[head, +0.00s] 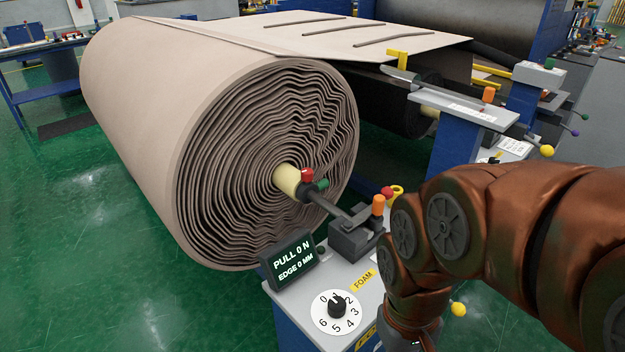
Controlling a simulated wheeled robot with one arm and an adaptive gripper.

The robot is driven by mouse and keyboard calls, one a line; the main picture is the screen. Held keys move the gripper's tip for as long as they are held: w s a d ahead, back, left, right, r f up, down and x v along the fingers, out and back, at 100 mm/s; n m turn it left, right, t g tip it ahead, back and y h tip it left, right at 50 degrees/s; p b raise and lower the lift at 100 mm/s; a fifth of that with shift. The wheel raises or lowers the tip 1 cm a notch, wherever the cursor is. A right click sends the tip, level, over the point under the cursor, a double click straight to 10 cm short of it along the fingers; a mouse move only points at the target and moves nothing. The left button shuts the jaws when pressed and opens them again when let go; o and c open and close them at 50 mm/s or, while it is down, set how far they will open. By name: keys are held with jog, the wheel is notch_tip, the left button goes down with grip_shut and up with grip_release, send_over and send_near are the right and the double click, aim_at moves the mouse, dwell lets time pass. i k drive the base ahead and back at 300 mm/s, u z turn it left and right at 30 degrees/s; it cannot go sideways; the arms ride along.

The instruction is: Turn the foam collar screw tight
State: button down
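A large roll of beige foam (250,160) hangs on a steel shaft (332,206) with a pale yellow core (287,180). At the core's near end sit a red knob (307,175) and a green knob (322,184), close together on the shaft. One of these appears to be on the collar, but I cannot tell which is its screw or how tight it is. My arm (480,225) reaches in from the right and bends down past the front of the foam stand.
The shaft rests in a dark bearing block (352,238) with an orange knob (378,205). A display (292,260) reads PULL 0 N, EDGE 0 MM. Beside it is a numbered dial (336,311) and a FOAM label (363,281). Green floor (110,200) is open at left.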

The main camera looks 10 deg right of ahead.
aim_at(307, 173)
jog(key=z, duration=0.05)
jog(key=k, duration=0.5)
jog(key=z, duration=1)
jog(key=i, duration=0.9)
jog(key=u, duration=2.7)
